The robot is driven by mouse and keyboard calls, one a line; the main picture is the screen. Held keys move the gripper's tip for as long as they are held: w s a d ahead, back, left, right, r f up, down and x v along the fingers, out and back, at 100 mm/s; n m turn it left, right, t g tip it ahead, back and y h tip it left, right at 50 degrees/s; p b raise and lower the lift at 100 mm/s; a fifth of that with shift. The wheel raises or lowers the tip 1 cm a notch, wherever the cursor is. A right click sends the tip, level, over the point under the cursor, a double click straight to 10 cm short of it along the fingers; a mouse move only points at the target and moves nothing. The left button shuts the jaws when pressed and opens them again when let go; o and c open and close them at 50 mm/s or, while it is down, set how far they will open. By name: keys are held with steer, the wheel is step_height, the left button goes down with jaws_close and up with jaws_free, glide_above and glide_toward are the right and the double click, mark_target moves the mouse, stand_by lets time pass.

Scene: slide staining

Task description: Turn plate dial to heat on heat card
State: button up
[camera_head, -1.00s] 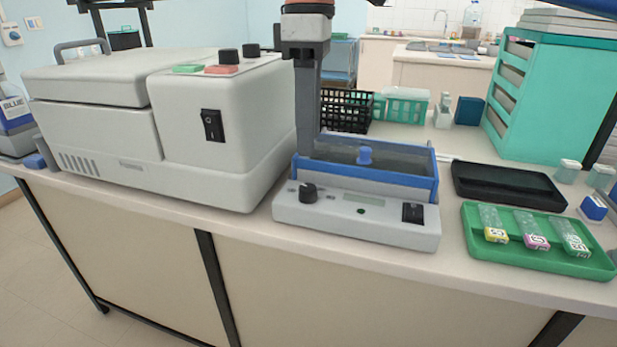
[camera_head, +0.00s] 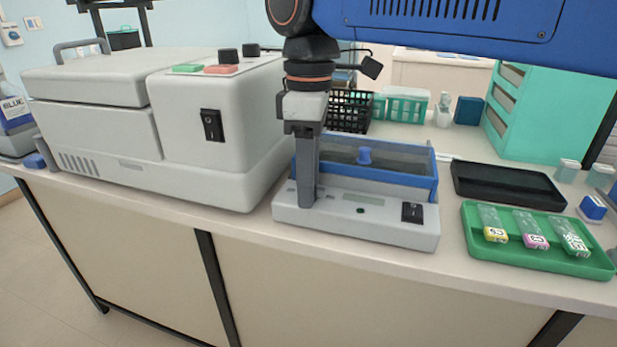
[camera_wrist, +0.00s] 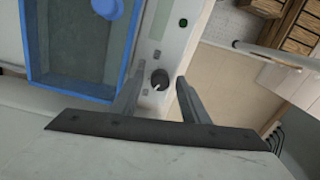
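The hot plate (camera_head: 385,230) is a pale grey unit on the bench with a blue-rimmed glass-like tray (camera_head: 400,165) on top. Its black round dial (camera_wrist: 160,78) shows in the wrist view, just beyond and between my fingertips. In the head view the dial is hidden behind my gripper (camera_head: 305,203), which points down over the plate's left front. In the wrist view my gripper (camera_wrist: 157,84) is open, with a finger on either side of the dial. I cannot tell whether they touch it. A small display (camera_head: 363,198) and a black switch (camera_head: 412,212) sit to the dial's right. I see no heat card.
A large white machine (camera_head: 180,185) stands close on the left. A green tray (camera_head: 540,255) with labelled slides and a black tray (camera_head: 508,185) lie to the right. Black and green baskets stand behind. The bench's front edge is close to the plate.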

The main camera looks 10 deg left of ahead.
steer(key=c, duration=0.9)
steer(key=shift+o, duration=0.2)
steer(key=m, duration=0.4)
steer(key=shift+m, duration=2.2)
steer(key=o, duration=1)
steer(key=shift+o, duration=0.2)
